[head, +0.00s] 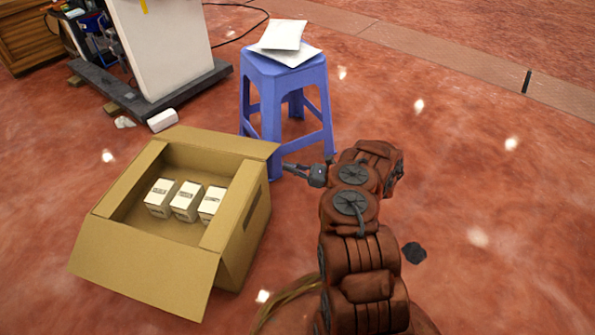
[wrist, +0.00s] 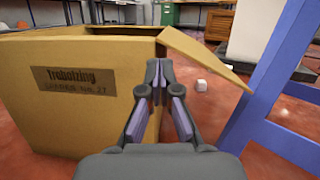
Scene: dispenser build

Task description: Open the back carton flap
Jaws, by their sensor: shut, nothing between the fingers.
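The open brown carton (head: 245,235) stands on the floor at left in the head view. Its printed right side (wrist: 60,110) fills the left of the wrist view. The back flap (head: 222,140) is swung outward past the back edge; in the wrist view the flap (wrist: 205,60) slopes down to the right, away from the carton. My gripper (head: 285,168) is shut and empty, by the carton's back right corner. In the wrist view my gripper's fingertips (wrist: 158,75) are just below the flap's hinge; I cannot tell whether they touch the carton.
Several white boxes (head: 185,203) stand inside the carton. The front flap (head: 145,270) slopes outward. A blue stool (head: 285,85) with papers stands close behind the carton and my gripper. A white object (head: 163,120) lies behind the carton. Floor to the right is open.

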